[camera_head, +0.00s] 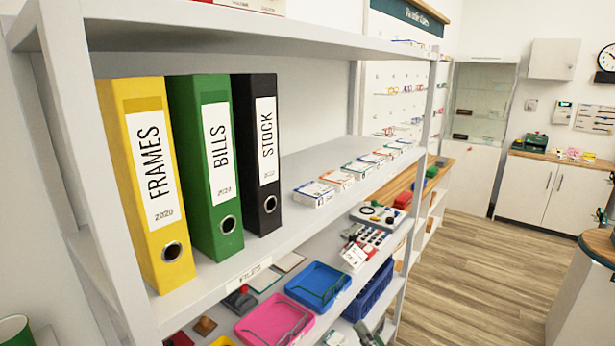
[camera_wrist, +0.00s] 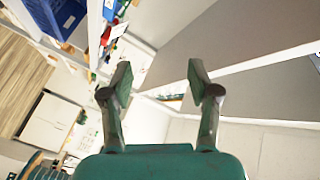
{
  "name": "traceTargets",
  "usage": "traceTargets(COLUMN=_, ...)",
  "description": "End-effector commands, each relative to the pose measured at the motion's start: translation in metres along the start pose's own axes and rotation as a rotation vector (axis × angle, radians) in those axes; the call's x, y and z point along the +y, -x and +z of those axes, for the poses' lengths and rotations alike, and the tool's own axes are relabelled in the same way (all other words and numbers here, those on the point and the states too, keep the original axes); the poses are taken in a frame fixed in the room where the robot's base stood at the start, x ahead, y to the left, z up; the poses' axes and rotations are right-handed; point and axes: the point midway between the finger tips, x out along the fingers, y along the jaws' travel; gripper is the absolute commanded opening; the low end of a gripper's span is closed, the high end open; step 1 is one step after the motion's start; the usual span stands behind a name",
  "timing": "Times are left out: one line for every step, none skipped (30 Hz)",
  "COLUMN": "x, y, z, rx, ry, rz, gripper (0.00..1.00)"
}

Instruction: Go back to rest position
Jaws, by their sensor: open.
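My gripper (camera_wrist: 158,82) shows in the wrist view with its two fingers spread apart and nothing between them. It is open and empty, with grey shelf boards and a pale wall behind it. The head view does not show my gripper. In the head view, a yellow binder (camera_head: 150,200) marked FRAMES, a green binder (camera_head: 207,180) marked BILLS and a black binder (camera_head: 258,165) marked STOCK stand upright side by side on a grey shelf (camera_head: 240,265).
Several small boxes (camera_head: 314,193) lie along the shelf right of the binders. Below are a pink tray (camera_head: 262,318), a blue tray (camera_head: 322,280) and a blue crate (camera_head: 372,290). The wooden floor (camera_head: 480,260) at right is clear. A counter (camera_head: 590,270) stands at the right edge.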

Motion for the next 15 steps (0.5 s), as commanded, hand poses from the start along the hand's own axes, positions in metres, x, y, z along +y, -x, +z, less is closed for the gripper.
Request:
traceTargets(x=0.014, y=0.014, z=0.013, rx=0.003, ry=0.016, rz=0.025, gripper=0.61)
traceTargets(x=0.021, y=0.022, z=0.018, rx=0.008, ry=0.027, rz=0.036, gripper=0.61)
traceTargets(x=0.029, y=0.033, z=0.025, rx=0.015, ry=0.043, rz=0.051, gripper=0.61)
traceTargets(x=0.035, y=0.041, z=0.031, rx=0.019, ry=0.057, rz=0.064, gripper=0.61)
traceTargets(x=0.041, y=0.049, z=0.036, rx=0.024, ry=0.068, rz=0.075, gripper=0.61)
traceTargets(x=0.049, y=0.061, z=0.043, rx=0.028, ry=0.086, rz=0.091, gripper=0.61)
traceTargets(x=0.054, y=0.069, z=0.048, rx=0.032, ry=0.101, rz=0.102, gripper=0.61)
traceTargets(x=0.059, y=0.078, z=0.052, rx=0.035, ry=0.113, rz=0.112, gripper=0.61)
traceTargets(x=0.066, y=0.09, z=0.059, rx=0.039, ry=0.133, rz=0.128, gripper=0.61)
traceTargets(x=0.07, y=0.099, z=0.063, rx=0.042, ry=0.148, rz=0.138, gripper=0.61)
traceTargets(x=0.074, y=0.108, z=0.068, rx=0.044, ry=0.161, rz=0.149, gripper=0.61)
traceTargets(x=0.079, y=0.12, z=0.073, rx=0.047, ry=0.182, rz=0.163, gripper=0.61)
traceTargets(x=0.083, y=0.13, z=0.077, rx=0.048, ry=0.198, rz=0.173, gripper=0.61)
traceTargets(x=0.086, y=0.139, z=0.082, rx=0.049, ry=0.212, rz=0.184, gripper=0.61)
traceTargets(x=0.09, y=0.152, z=0.087, rx=0.051, ry=0.234, rz=0.197, gripper=0.61)
